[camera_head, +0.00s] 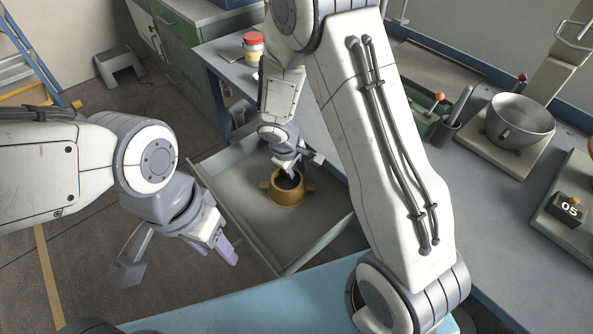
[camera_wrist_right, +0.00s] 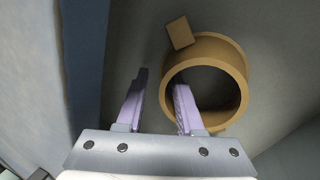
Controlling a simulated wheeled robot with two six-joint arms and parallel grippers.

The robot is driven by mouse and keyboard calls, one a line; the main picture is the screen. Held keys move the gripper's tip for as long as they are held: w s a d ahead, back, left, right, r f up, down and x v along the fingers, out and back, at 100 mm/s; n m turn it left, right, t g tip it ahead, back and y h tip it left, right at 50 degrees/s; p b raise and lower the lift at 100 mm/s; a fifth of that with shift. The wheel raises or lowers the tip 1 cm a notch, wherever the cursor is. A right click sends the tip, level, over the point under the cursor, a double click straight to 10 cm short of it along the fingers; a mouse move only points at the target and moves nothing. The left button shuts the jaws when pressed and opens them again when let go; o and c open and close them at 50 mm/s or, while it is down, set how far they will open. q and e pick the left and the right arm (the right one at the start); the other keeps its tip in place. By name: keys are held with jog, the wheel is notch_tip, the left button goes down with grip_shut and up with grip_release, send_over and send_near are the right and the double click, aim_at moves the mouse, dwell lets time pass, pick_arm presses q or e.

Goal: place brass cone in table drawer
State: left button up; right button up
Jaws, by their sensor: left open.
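A brass-coloured hollow ring with side lugs, apparently the brass cone (camera_head: 287,191), rests upright on the floor of the open table drawer (camera_head: 235,185). It also shows in the right wrist view (camera_wrist_right: 238,75). My right gripper (camera_head: 292,169) reaches down into the drawer at the ring's far side. In the right wrist view its fingers (camera_wrist_right: 160,105) are apart, one over the ring's opening and one outside its wall; contact is unclear. My left gripper (camera_head: 226,246) is open and empty, left of the drawer's near corner.
A metal pot (camera_head: 517,119) stands on a scale at the right. A block marked 05 (camera_head: 567,209) sits on a green-edged tray. A red-lidded jar (camera_head: 253,48) stands on the bench behind. A light blue surface (camera_head: 240,305) lies in front of the drawer.

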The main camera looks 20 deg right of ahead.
aim_at(289, 186)
jog(key=shift+s, duration=0.1)
jog(key=shift+r, duration=0.1)
jog(key=p+v, duration=0.4)
jog(key=v, duration=0.7)
jog(key=s+a+r+y, duration=0.1)
jog(key=s+a+r, duration=0.2)
jog(key=s, duration=0.4)
jog(key=s+a+r+g+y, duration=0.1)
jog(key=s+r, duration=0.3)
jog(key=s, duration=0.4)
jog(key=s+a+r+y, duration=0.1)
jog(key=s+a+r, duration=0.3)
jog(key=s, duration=0.3)
jog(key=shift+s+a+r+g+y, duration=0.15)
jog(key=shift+s+a+g+y, duration=0.15)
jog(key=shift+a+y, duration=0.1)
notch_tip(289, 186, up, 9)
jog(key=p, duration=0.8)
jog(key=shift+p, duration=0.4)
